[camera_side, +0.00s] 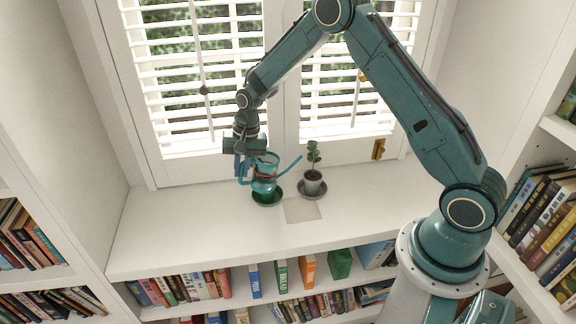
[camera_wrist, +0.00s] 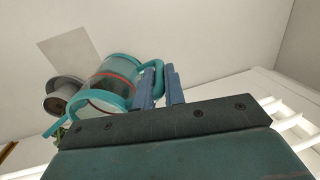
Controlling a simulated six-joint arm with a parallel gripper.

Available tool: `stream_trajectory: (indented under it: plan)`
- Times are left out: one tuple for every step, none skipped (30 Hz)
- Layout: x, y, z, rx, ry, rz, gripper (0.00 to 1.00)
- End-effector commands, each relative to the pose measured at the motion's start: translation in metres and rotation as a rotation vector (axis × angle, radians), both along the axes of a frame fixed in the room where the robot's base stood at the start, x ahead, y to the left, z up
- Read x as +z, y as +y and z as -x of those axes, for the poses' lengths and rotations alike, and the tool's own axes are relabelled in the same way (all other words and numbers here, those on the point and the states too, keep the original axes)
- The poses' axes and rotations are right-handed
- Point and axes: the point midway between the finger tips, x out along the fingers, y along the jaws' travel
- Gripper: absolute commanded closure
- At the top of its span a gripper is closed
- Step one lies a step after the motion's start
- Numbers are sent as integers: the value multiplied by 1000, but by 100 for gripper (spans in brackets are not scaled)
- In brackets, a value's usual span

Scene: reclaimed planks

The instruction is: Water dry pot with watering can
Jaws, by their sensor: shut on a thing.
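My gripper (camera_side: 241,170) is shut on the handle of the teal watering can (camera_side: 264,172). In the wrist view, the blue fingers (camera_wrist: 160,78) are at the handle on the can's right side. The can (camera_wrist: 115,78) has a clear body with a red band, and its spout points right in the side view, towards the plant. The grey pot (camera_side: 313,187) holds a small leafy plant and stands right of the can. Its brown soil shows in the wrist view (camera_wrist: 66,89).
The pot stands on a dark saucer (camera_side: 313,196). A pale grey square (camera_side: 301,210) lies flat on the white sill (camera_side: 170,225). Shuttered windows (camera_side: 205,80) stand close behind. Bookshelves (camera_side: 545,205) flank the sill and run below it. The sill's left part is clear.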

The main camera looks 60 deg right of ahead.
Motion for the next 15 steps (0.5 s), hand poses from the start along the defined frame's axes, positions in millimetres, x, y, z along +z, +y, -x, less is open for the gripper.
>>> stream_trajectory:
  plan:
    - [-2,5,-3,4,16,27,100]
    - [-4,5,-3,2,26,41,100]
    - [-5,6,-4,2,32,51,100]
    - [-5,5,-4,0,35,55,100]
    - [-5,5,-4,0,35,55,100]
    - [-5,4,-4,-1,35,54,100]
    - [-5,4,-4,-1,35,54,100]
    - [-5,4,-4,-1,34,54,100]
    - [-5,4,-4,0,34,54,100]
    - [-5,4,-4,0,34,54,100]
    - [-5,4,-4,0,34,54,100]
    - [-5,4,-4,0,33,53,100]
    - [-5,4,-4,0,33,53,100]
    - [-5,4,-4,0,34,52,100]
    - [-5,4,-4,0,34,52,100]
